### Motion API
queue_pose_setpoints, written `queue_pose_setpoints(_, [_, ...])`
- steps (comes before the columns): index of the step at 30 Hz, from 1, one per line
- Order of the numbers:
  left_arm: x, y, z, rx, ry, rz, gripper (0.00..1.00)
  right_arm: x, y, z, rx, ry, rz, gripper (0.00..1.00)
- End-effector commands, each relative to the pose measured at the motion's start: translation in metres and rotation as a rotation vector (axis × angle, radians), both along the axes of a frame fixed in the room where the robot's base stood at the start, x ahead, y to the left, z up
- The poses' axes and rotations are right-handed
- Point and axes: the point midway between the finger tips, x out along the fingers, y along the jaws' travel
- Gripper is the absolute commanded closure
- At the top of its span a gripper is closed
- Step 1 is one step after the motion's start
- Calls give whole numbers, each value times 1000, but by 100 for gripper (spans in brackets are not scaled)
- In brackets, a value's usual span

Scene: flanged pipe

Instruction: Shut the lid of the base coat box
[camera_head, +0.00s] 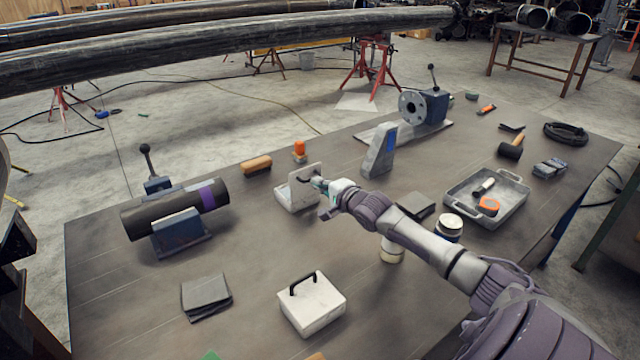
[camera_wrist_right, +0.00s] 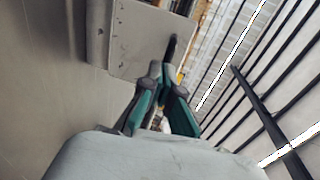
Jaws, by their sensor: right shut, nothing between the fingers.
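A small white box (camera_head: 292,200) stands open near the middle of the table, its lid (camera_head: 304,178) raised about upright with a dark handle on it. I take it as the base coat box; no label is readable. My right gripper (camera_head: 318,184) is shut and empty, close to the right side of the raised lid, by the handle. In the right wrist view the gripper (camera_wrist_right: 163,70) has its fingers together near the pale lid (camera_wrist_right: 138,40) and the dark handle (camera_wrist_right: 171,47); whether they touch is unclear. My left gripper is not in view.
A second white box (camera_head: 315,305) with a black handle stands shut in front. An orange-capped item (camera_head: 299,150) and a brown brush (camera_head: 256,166) lie behind the open box. A grey wedge-shaped stand (camera_head: 379,155) is to its right. A dark pipe (camera_head: 165,212) rests at left.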

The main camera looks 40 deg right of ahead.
Motion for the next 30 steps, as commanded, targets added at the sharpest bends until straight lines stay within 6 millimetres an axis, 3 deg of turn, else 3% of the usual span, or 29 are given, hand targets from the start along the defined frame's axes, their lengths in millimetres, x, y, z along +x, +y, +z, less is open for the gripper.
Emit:
queue_pose_setpoints(17, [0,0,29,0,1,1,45,11,-2,12,11,112,-1,100])
queue_pose_setpoints(30, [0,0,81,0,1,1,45,46,-3,28,57,435,1,100])
